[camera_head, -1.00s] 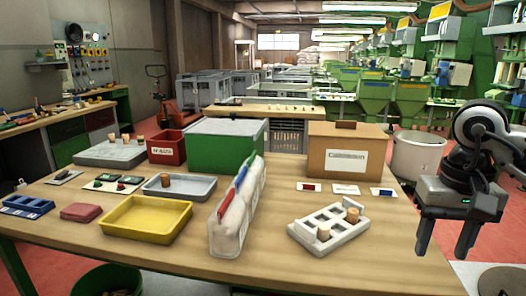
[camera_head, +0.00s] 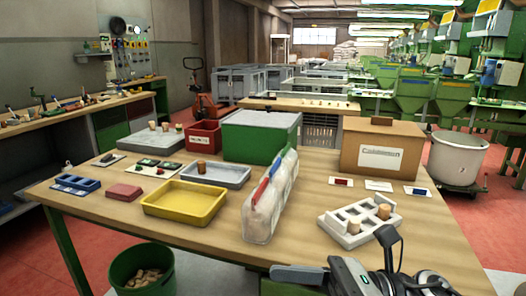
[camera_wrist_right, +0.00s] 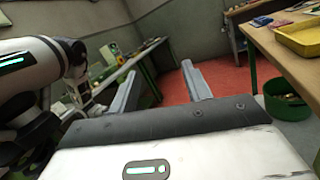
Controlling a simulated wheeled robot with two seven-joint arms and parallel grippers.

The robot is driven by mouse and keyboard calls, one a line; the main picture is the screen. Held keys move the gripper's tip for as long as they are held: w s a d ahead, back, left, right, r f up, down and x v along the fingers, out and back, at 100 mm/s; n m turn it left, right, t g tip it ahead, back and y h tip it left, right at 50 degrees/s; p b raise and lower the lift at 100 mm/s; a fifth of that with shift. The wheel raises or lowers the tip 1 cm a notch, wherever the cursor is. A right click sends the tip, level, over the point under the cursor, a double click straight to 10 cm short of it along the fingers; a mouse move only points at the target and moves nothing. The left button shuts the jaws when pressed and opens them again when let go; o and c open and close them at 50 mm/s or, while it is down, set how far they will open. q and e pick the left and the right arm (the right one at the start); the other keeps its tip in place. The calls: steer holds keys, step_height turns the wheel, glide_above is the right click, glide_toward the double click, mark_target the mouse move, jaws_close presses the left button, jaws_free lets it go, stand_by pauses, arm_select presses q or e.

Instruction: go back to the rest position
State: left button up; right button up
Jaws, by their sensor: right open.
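My right gripper (camera_wrist_right: 161,70) is open in the right wrist view, its two grey fingers apart with nothing between them. In the head view part of my right gripper and wrist shows low at the bottom edge, in front of the table's near side. My left gripper is not seen in the head view. A white arm link with a green light shows at the left of the wrist view.
The table holds a yellow tray (camera_head: 150,211), a grey tray (camera_head: 240,182), a bag (camera_head: 262,222), a green box (camera_head: 255,155), a red bin (camera_head: 205,125) and a cardboard box (camera_head: 405,130). A green bucket (camera_head: 117,270) with corks stands on the floor, left of the gripper.

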steer(key=w+d+f+m+t+h, duration=0.25)
steer(key=m+t, duration=0.35)
steer(key=m, duration=0.5)
steer(key=w+d+f+m+t+h, duration=0.1)
steer(key=f+m+t+h, duration=0.4)
steer(key=m, duration=0.5)
steer(key=w+d+f+m+t+h, duration=0.2)
steer(key=m+t, duration=0.5)
steer(key=m, duration=0.4)
steer(key=s+d+f+m+g+h, duration=0.2)
steer(key=s+f+m, duration=0.3)
steer(key=f+m, duration=0.3)
steer(key=s+d+f+m+g+h, duration=0.2)
steer(key=s+f+m+g+h, duration=0.3)
steer(key=f+m, duration=0.4)
step_height(320, 180, down, 2)
steer(key=shift+s+d+f, duration=0.2)
steer(key=shift+s, duration=0.6)
